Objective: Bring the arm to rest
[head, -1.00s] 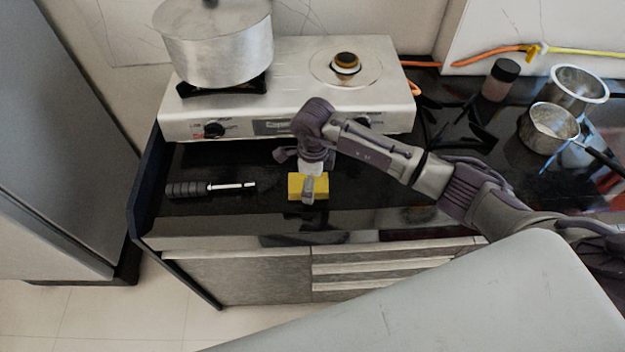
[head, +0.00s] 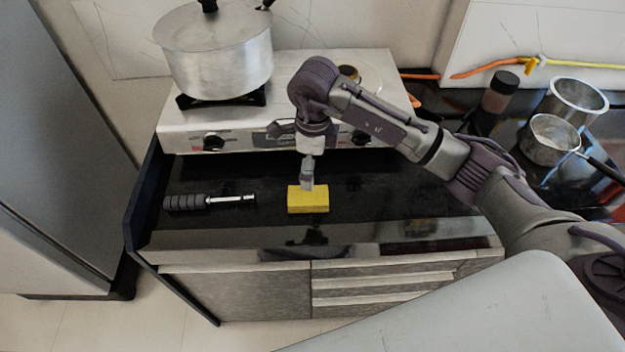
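My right arm comes in from the right. Its gripper (head: 307,184) points down just above and behind a yellow sponge-like block (head: 308,201) on the black counter. The fingers are seen edge-on, so whether they are open or shut cannot be told. The block lies flat on the counter, and nothing is seen hanging from the gripper. My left gripper is not in view.
A gas stove (head: 185,135) with a lidded pot (head: 220,65) stands behind the gripper. A dark-handled tool (head: 187,202) lies left of the block. A jar (head: 497,94), a metal cup (head: 577,97) and a saucepan (head: 548,143) stand at the right.

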